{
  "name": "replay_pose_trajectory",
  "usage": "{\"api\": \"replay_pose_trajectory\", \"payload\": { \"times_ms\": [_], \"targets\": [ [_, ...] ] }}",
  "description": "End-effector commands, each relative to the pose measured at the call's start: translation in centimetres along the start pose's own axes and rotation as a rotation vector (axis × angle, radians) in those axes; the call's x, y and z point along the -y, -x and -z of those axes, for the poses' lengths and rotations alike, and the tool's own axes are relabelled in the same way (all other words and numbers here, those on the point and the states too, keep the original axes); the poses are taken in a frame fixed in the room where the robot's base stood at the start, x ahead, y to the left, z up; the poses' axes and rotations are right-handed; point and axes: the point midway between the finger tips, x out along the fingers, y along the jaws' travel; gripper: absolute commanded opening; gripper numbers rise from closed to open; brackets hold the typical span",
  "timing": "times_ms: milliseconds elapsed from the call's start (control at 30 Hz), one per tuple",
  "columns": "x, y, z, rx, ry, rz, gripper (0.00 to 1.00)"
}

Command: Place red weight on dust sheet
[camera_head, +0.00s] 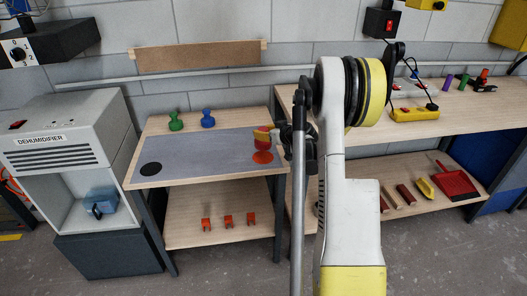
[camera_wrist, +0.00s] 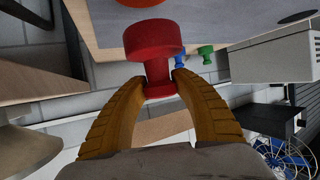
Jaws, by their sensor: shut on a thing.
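My gripper (camera_wrist: 160,84) has its yellow fingers shut on the red weight (camera_wrist: 155,38), around its narrow part near the knob; the wide base points away from the wrist. In the head view, the red weight (camera_head: 261,142) is at the right end of the grey dust sheet (camera_head: 210,150), just above an orange-red disc (camera_head: 262,157). The disc also shows at the wrist view's top edge (camera_wrist: 147,3). I cannot tell whether weight and sheet touch. My gripper (camera_head: 266,133) is partly hidden by my arm in the head view.
A green weight (camera_head: 176,122) and a blue weight (camera_head: 207,119) stand behind the sheet. A black disc (camera_head: 150,169) lies at its left end. The middle of the sheet is clear. A dehumidifier (camera_head: 66,150) stands left; a workbench (camera_head: 450,100) with tools stands right.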

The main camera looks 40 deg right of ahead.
Motion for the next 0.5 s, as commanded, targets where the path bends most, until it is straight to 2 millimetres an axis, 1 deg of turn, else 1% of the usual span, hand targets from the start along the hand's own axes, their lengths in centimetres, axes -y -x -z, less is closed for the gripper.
{"api": "replay_pose_trajectory", "payload": {
  "times_ms": [33,233,400,500],
  "targets": [
    [0.0,-0.5,-1.1,-0.001,-0.001,0.000,0.00],
    [0.0,-1.1,-2.7,-0.001,-0.001,0.000,0.00],
    [0.1,-2.1,-4.9,-0.001,-0.001,-0.001,0.00],
    [0.1,-2.2,-5.3,-0.001,-0.001,-0.001,0.00]
  ]
}}
